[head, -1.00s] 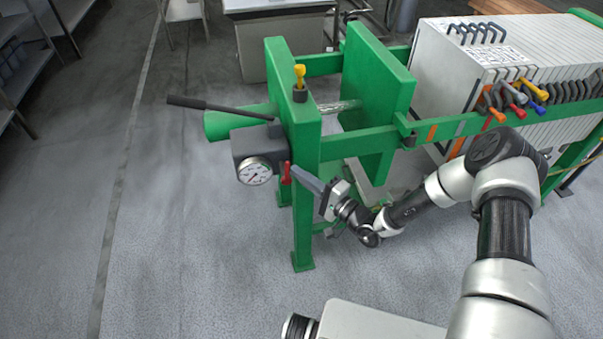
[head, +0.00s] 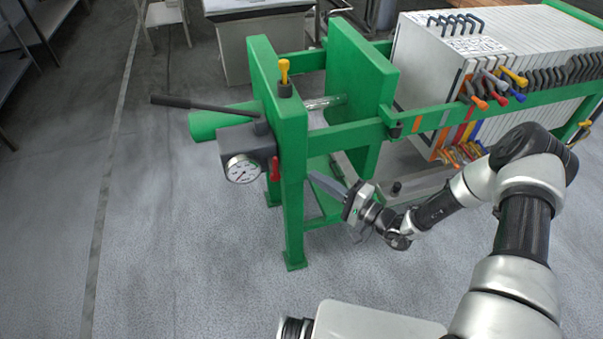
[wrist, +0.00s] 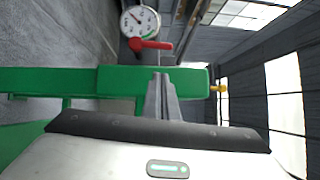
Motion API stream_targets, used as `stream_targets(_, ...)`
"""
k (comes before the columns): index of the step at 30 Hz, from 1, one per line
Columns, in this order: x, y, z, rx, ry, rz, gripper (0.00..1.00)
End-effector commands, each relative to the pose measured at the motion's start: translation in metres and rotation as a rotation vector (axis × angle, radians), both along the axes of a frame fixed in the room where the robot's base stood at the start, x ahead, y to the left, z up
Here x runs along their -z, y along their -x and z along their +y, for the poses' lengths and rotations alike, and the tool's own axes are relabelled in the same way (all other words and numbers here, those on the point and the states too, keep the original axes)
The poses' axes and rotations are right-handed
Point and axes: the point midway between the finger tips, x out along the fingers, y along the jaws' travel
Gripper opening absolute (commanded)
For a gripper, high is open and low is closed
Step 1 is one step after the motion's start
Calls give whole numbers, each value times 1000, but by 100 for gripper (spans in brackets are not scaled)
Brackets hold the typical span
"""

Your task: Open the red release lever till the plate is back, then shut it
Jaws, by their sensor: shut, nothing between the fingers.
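The red release lever (head: 275,168) hangs roughly upright beside the round gauge (head: 242,169), on the dark block at the front green post. In the wrist view the lever (wrist: 150,45) lies beyond my fingertips, next to the gauge (wrist: 140,20). My gripper (head: 310,174) is shut and empty, to the right of the lever and apart from it, by the post's right edge. Its closed fingers also show in the wrist view (wrist: 160,78). The green plate (head: 362,85) stands upright between the end frame and the white plate pack, with a shiny rod (head: 325,103) behind it.
A black pump handle (head: 205,105) sticks out left above the green cylinder (head: 208,123). A yellow-topped valve (head: 284,75) stands on the end frame (head: 280,130). The white plate pack (head: 430,75) and green side rail (head: 450,119) are at right. The floor left is clear.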

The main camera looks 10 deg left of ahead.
Motion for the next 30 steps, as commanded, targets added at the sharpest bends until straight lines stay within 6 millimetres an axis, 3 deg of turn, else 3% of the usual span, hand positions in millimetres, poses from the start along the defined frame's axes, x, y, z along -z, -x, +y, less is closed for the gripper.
stream_targets(6, 1, 14, -31, 1, 0, 0, 0)
stream_targets(12, 12, 19, -37, -13, 30, -14, 0)
stream_targets(17, 6, 14, -38, -3, 48, -30, 0)
stream_targets(23, 3, 5, -16, -3, 46, -30, 0)
stream_targets(30, 2, -16, 32, -4, 46, -30, 0)
